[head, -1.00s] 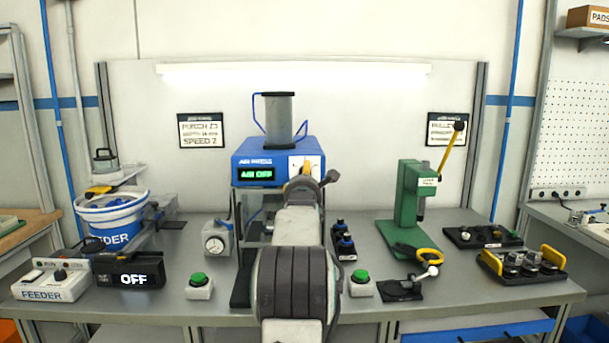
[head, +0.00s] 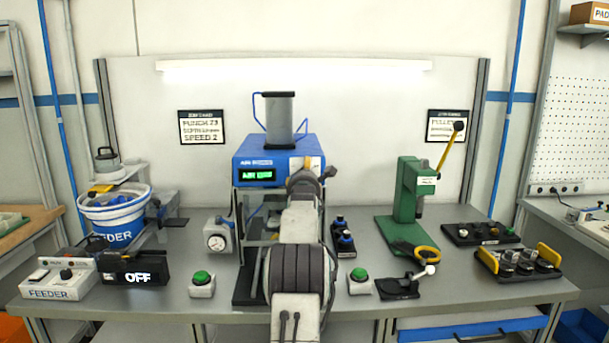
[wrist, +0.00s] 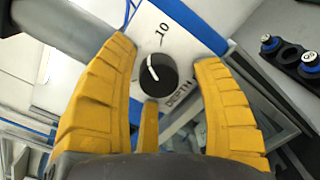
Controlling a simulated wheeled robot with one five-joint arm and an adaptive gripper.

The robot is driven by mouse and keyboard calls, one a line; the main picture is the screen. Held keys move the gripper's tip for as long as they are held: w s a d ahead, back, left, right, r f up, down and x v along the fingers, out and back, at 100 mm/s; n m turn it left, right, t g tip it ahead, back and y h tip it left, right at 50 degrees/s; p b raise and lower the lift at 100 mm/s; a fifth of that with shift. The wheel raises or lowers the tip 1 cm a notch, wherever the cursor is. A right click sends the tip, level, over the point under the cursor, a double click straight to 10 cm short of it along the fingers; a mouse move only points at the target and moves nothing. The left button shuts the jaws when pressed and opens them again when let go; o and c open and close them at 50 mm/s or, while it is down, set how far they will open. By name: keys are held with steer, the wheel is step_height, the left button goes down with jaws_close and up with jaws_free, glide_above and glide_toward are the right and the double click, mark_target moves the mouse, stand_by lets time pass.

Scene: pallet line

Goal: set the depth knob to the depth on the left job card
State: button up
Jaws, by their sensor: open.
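The left job card (head: 202,127) hangs on the back panel; it reads PUNCH 23 and SPEED 2, but its depth line is too blurred to read. The blue air press (head: 268,158) stands at mid bench. In the wrist view, its round black depth knob (wrist: 158,76) sits on a white plate (wrist: 180,25) marked 10 and DEPTH. The knob's white line points up and slightly left in that view. My gripper (wrist: 165,54) is open, its yellow fingers on either side of the knob; contact cannot be told. In the head view my arm hides the knob.
A green lever press (head: 408,195) stands to the right. A gauge (head: 216,241) and green buttons (head: 201,278) (head: 359,281) flank the blue press. The feeder (head: 115,213) is at the left. A dark tray (head: 520,264) with yellow handles sits at the right.

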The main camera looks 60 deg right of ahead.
steer(key=shift+o, duration=0.3)
steer(key=c, duration=1.3)
steer(key=shift+o, duration=0.2)
steer(key=shift+f, duration=0.1)
jaws_close()
steer(key=shift+f+m+b, duration=0.1)
steer(key=shift+m+b, duration=0.5)
steer(key=shift+b, duration=0.05)
steer(key=shift+m+b, duration=0.35)
steer(key=shift+m, duration=0.35)
steer(key=shift+w+r+m, duration=0.1)
steer(key=shift+r+m, duration=0.1)
steer(key=shift+m, duration=1.5)
steer(key=shift+a, duration=0.1)
